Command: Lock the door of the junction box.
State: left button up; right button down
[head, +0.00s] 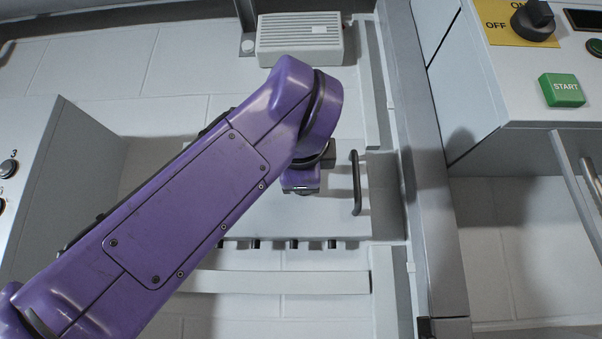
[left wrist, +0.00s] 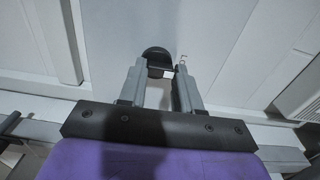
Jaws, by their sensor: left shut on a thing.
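The junction box door (head: 335,215) is a pale panel behind my left arm in the head view, with a black vertical bar handle (head: 356,183) near its right side. It looks closed, though my arm covers much of it. In the left wrist view, my left gripper (left wrist: 159,80) has its fingers around a black round-topped knob (left wrist: 156,54) on the pale surface and is shut on it. In the head view the fingertips are hidden behind my wrist. My right gripper is in neither view.
A grey vertical post (head: 425,180) stands right of the box. A control panel with a green START button (head: 562,90) and a black rotary switch (head: 533,20) is at upper right. A ribbed pale box (head: 300,38) hangs above; a grey cabinet (head: 70,170) stands left.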

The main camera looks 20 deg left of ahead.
pick_arm(q)
jog(key=shift+a+r, duration=0.1)
jog(key=shift+r, duration=0.05)
jog(key=o, duration=1)
jog(key=shift+o, duration=0.3)
jog(key=shift+w, duration=0.2)
jog(key=b+v, duration=0.3)
jog(key=v, duration=0.7)
jog(key=shift+s, duration=0.25)
